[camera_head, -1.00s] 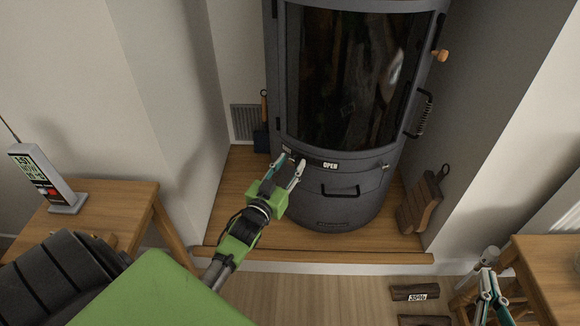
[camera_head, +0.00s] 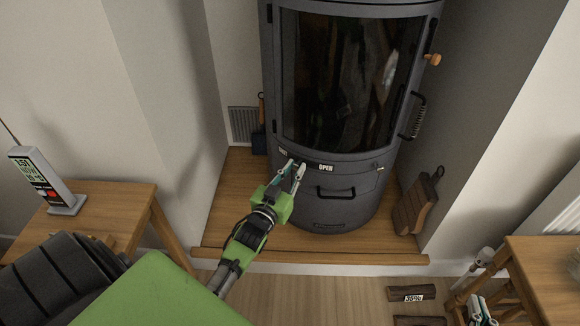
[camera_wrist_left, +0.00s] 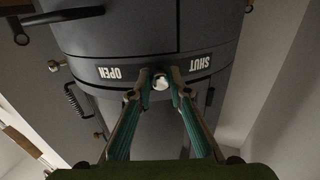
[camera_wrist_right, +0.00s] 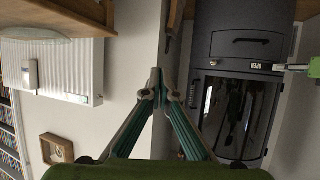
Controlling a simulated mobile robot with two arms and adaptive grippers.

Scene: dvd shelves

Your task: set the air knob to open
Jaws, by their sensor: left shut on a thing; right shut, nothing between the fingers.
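The air knob (camera_wrist_left: 160,82) is a small silvery knob on the front of the dark grey stove (camera_head: 335,212), between the OPEN label (camera_wrist_left: 110,73) and the SHUT label (camera_wrist_left: 200,64) in the left wrist view. My left gripper (camera_wrist_left: 160,80) is shut on the knob, one finger on each side of it. In the head view the left gripper (camera_head: 293,168) hides the knob, and the OPEN label (camera_head: 326,168) shows just to its right. My right gripper (camera_wrist_right: 158,85) is shut and empty, away from the stove; it also shows at the bottom right of the head view (camera_head: 482,308).
A wooden side table (camera_head: 108,195) with a display device (camera_head: 48,182) stands at left, another table (camera_head: 545,265) at right. A dark door handle (camera_head: 413,116) sticks out from the stove's right side.

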